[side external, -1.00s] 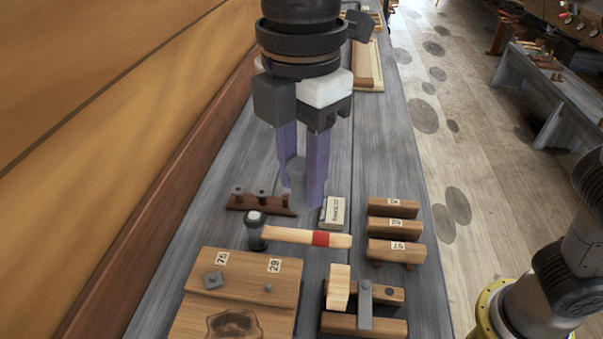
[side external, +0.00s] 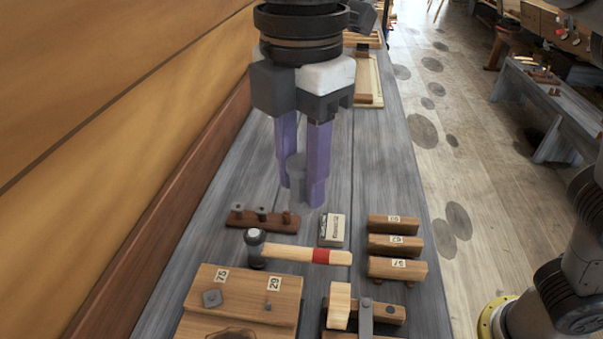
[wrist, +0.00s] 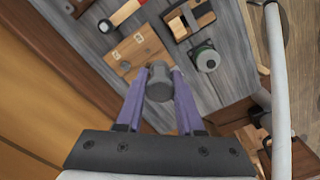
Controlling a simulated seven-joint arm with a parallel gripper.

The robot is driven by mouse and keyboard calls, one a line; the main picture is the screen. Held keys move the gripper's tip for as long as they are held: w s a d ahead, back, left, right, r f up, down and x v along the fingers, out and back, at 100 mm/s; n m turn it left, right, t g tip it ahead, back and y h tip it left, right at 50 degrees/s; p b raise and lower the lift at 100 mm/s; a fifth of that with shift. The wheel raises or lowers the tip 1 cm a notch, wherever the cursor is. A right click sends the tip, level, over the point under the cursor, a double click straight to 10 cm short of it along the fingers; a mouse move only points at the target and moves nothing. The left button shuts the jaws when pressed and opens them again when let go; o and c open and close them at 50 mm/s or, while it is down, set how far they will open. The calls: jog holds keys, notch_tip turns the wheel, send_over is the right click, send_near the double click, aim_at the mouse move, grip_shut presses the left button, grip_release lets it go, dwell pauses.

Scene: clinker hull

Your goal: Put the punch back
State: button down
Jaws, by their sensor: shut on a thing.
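My gripper (side external: 301,190) is shut on a grey cylindrical piece, which I take to be the punch (side external: 296,170). It hangs upright between the purple fingers, above the bench. In the wrist view the punch (wrist: 159,80) shows end-on between the fingertips. A dark brown rack (side external: 248,222) with short pegs or tools standing in it lies below and to the left of the fingertips in the side view. Its rightmost position looks different from the two with grey tops. The punch is clear of the rack.
A hammer (side external: 290,254) lies in front of the rack. A small labelled block (side external: 332,229) and several numbered wooden blocks (side external: 394,244) are to the right. A numbered wooden board (side external: 245,290) is nearer. A round green-and-black item (wrist: 205,58) shows in the wrist view.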

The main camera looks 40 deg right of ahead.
jog(key=shift+r, duration=0.5)
jog(key=shift+w+a, duration=0.2)
jog(key=w+a+f+n, duration=0.1)
jog(key=w+a+f, duration=0.2)
jog(key=w+f, duration=0.45)
jog(key=w+a+f, duration=0.3)
jog(key=w+f, duration=0.3)
jog(key=w, duration=0.3)
jog(key=shift+m, duration=0.4)
jog(key=shift+w+d+f, duration=0.35)
jog(key=shift+w+f, duration=0.3)
jog(key=shift+f, duration=1.7)
jog(key=shift+w+d+f, duration=0.3)
jog(key=shift+w+f, duration=0.4)
jog(key=shift+f, duration=1.65)
jog(key=shift+w+d+f, duration=0.35)
jog(key=shift+w+f, duration=0.3)
jog(key=shift+f, duration=1.7)
jog(key=shift+f, duration=0.45)
jog(key=shift+c, duration=2.3)
grip_release()
